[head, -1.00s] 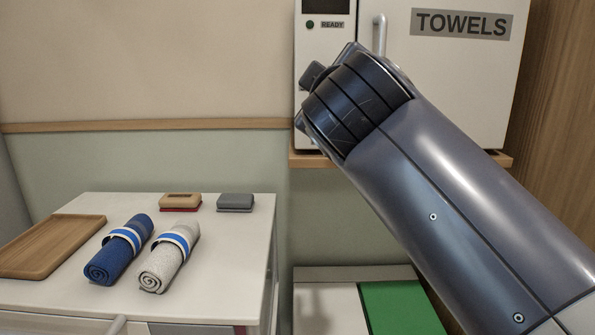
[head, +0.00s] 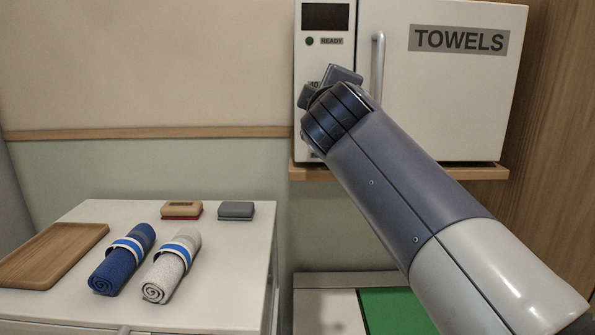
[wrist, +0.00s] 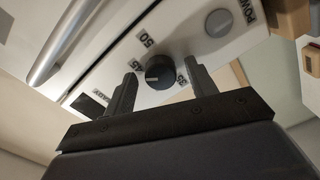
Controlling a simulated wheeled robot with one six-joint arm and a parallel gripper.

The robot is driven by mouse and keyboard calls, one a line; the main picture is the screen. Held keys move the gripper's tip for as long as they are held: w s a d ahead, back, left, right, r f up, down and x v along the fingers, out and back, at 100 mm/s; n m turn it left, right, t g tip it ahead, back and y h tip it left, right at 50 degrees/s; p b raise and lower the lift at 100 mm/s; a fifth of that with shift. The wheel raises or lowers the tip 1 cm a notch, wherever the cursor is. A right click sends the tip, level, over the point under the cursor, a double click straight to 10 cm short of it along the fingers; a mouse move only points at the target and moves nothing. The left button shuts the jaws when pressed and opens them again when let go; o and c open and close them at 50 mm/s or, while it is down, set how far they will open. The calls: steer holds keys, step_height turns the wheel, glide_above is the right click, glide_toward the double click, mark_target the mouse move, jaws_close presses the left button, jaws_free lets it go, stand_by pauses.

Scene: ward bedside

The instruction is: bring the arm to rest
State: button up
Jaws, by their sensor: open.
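My gripper (wrist: 162,92) is open in the wrist view, its two fingers apart with nothing between them. Beyond the fingertips is a black dial (wrist: 159,72) on the white front of the towel cabinet; whether the fingers touch it cannot be told. In the head view my arm reaches up from the lower right to the left part of the towel cabinet (head: 450,90), and its wrist hides the dial and the fingers. The cabinet door is shut, with a vertical handle (head: 377,68).
The cabinet stands on a wooden shelf (head: 420,172). A green panel (head: 395,312) lies below.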

steer(key=shift+f+n+p, duration=0.15)
steer(key=shift+n+p, duration=6.7)
steer(key=shift+n, duration=3.15)
steer(key=shift+d+f, duration=0.15)
